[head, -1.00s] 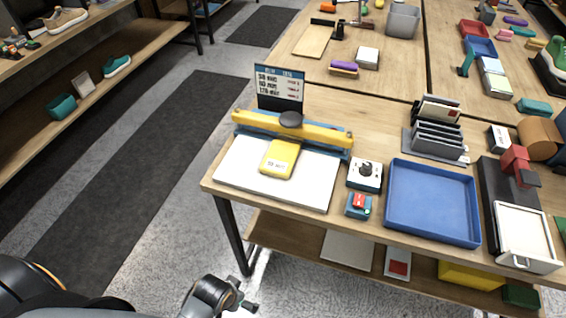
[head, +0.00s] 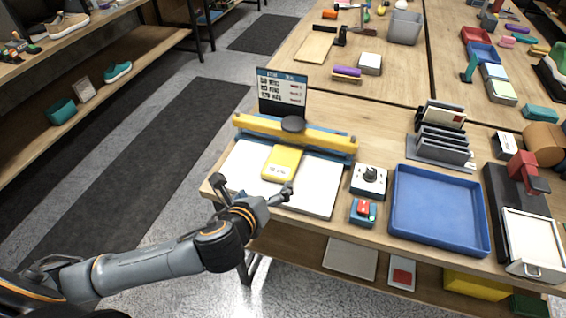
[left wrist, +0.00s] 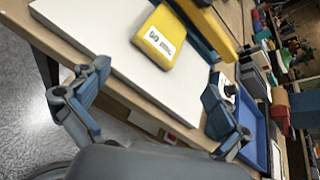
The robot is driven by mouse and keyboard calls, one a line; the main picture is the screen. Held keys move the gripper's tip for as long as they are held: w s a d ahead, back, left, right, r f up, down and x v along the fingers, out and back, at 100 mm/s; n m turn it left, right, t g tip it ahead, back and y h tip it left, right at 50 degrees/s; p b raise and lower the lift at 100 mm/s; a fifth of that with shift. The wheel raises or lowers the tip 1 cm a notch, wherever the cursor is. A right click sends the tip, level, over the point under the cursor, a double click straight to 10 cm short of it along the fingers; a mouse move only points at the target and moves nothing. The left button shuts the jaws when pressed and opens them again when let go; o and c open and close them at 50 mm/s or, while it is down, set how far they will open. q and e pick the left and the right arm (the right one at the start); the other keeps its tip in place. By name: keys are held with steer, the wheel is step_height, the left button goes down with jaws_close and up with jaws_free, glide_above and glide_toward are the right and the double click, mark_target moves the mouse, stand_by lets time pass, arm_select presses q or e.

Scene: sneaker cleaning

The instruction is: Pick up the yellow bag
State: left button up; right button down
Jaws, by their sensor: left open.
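The yellow bag (head: 282,162) is a small flat pouch with a white printed label. It lies on the white board of a press-like device (head: 312,199), just in front of its yellow bar. In the left wrist view the yellow bag (left wrist: 160,38) is ahead of my fingers, beyond them and apart from them. My left gripper (head: 253,190) is open and empty at the front edge of the white board, nearer to me than the bag. Its two spread fingers also show in the left wrist view (left wrist: 155,108). My right gripper is not in view.
The yellow bar with a black knob (head: 293,124) stands right behind the bag. A white box with a black dial (head: 369,180), a small box with a red button (head: 363,210) and a blue tray (head: 440,241) are to the right. A sign (head: 282,92) stands behind.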

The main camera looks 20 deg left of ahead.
mark_target(283, 161)
arm_select(q)
steer(key=w+m, duration=0.1)
steer(key=w, duration=0.2)
steer(key=w+f+m, duration=0.1)
steer(key=w+m, duration=0.1)
steer(key=w, duration=0.1)
steer(key=w+f+m+t, duration=0.1)
steer(key=w+m, duration=0.1)
steer(key=w, duration=0.1)
steer(key=shift+w+a, duration=0.3)
steer(key=shift+a, duration=0.1)
steer(key=shift+d+f+p+x, duration=0.15)
steer(key=shift+f+p+x, duration=0.05)
steer(key=shift+x, duration=1.2)
steer(key=shift+d+f+p+x, duration=0.15)
steer(key=shift+x, duration=1.25)
steer(key=shift+s, duration=0.25)
steer(key=c, duration=1.1)
